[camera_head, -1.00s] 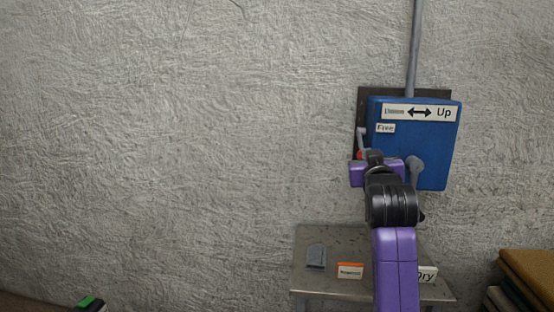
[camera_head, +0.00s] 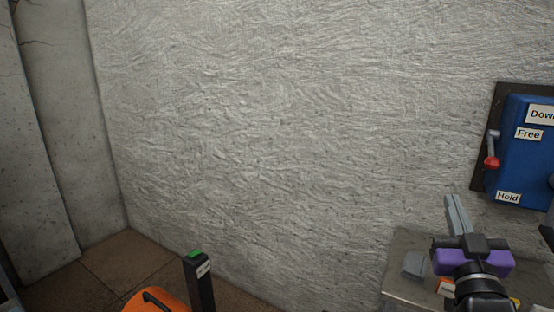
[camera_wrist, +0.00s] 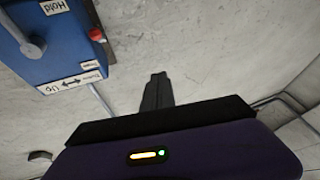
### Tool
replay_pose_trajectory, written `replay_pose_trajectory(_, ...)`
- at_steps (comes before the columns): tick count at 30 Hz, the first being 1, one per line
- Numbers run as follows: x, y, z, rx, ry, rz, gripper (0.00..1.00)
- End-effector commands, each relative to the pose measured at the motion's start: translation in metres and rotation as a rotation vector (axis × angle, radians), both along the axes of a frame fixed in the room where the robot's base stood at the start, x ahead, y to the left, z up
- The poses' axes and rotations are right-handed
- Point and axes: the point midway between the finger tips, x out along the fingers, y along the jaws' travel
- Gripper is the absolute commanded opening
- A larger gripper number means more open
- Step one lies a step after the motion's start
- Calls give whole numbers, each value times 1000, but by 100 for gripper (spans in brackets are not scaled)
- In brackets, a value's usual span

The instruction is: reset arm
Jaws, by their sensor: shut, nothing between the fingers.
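My gripper (camera_head: 457,213) is at the lower right of the head view, with its grey fingers together and pointing up towards the wall. In the wrist view my gripper (camera_wrist: 158,82) also shows dark, closed fingers with nothing between them. It is apart from the blue wall box (camera_head: 530,165), to its lower left. The box also shows in the wrist view (camera_wrist: 55,45), at the upper left.
A metal table (camera_head: 409,243) stands below the box, partly behind my arm, with a small grey block (camera_head: 414,264) on it. An orange object (camera_head: 155,301) and a black post with a green top (camera_head: 199,283) stand at the lower left. The wall between is bare.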

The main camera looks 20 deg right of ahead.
Motion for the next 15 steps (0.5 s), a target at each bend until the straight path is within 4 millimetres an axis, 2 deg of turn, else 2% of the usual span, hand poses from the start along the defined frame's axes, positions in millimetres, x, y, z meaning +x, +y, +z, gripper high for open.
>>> replay_pose_trajectory(1,-6,18,-18,8,12,31,0)
replay_pose_trajectory(6,-30,72,-65,33,32,132,0)
replay_pose_trajectory(11,-62,119,-103,70,62,220,0)
replay_pose_trajectory(15,-95,156,-130,109,97,289,0)
